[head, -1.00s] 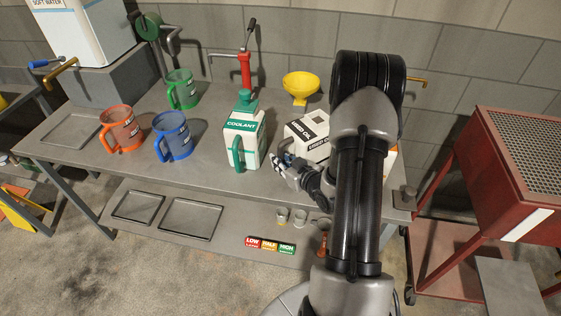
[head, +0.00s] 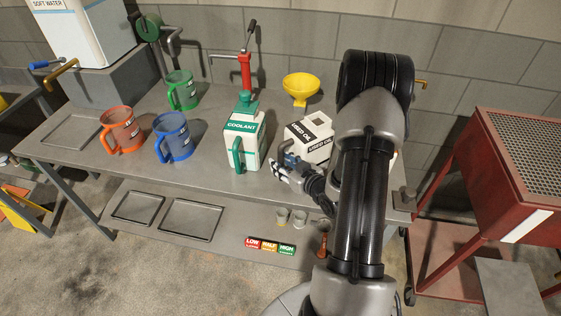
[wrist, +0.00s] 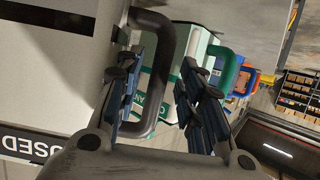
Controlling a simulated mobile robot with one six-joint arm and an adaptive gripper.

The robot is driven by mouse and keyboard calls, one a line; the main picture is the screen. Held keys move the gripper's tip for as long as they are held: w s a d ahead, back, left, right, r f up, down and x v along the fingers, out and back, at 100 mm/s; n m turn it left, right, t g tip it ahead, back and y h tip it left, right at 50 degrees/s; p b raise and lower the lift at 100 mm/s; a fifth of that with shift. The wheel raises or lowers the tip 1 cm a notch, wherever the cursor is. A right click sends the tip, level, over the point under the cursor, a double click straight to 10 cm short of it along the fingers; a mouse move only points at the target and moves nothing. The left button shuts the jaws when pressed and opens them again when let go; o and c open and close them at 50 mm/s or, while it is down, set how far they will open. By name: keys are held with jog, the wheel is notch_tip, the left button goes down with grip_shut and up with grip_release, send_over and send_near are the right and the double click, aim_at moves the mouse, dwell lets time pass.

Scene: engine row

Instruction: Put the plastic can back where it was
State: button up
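A white plastic can with black USED OIL labels (head: 319,151) stands on the workbench, partly hidden by my arm. My gripper (head: 283,166) is low at its front left side. In the wrist view the can's pale wall (wrist: 50,85) fills the left, and its dark handle (wrist: 172,75) passes between the fingers. My gripper (wrist: 165,98) is open there, with a gap on the right of the handle. Whether the left finger touches the handle I cannot tell. A white and green COOLANT can (head: 244,140) stands to the left, apart from the gripper.
Orange (head: 121,130), blue (head: 174,136) and green (head: 182,90) jugs stand on the bench (head: 215,178) at left. A yellow funnel (head: 300,88) and red pump (head: 246,72) are behind. Small cups (head: 299,217) and a LOW/HALF/HIGH strip (head: 270,246) lie on the lower shelf.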

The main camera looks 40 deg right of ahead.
jog(key=p+v, duration=0.1)
jog(key=v, duration=0.9)
jog(key=shift+s, duration=0.2)
jog(key=shift+w+r, duration=0.1)
jog(key=shift+r, duration=0.05)
jog(key=w+a+r+n+g+h, duration=0.1)
jog(key=a+r+g, duration=0.2)
jog(key=r, duration=0.4)
jog(key=w+a+r+n+g+h, duration=0.1)
jog(key=a+r+g+h, duration=0.15)
jog(key=r, duration=0.45)
jog(key=s+a+r+g+y, duration=0.2)
jog(key=s+a+r, duration=0.1)
jog(key=s+a, duration=0.5)
jog(key=s+a+r+m+g+y, duration=0.1)
jog(key=s+a+r, duration=0.3)
jog(key=s+a, duration=0.4)
jog(key=a+g+y, duration=0.1)
jog(key=a, duration=0.3)
jog(key=shift+s+r, duration=0.15)
jog(key=shift+r, duration=0.1)
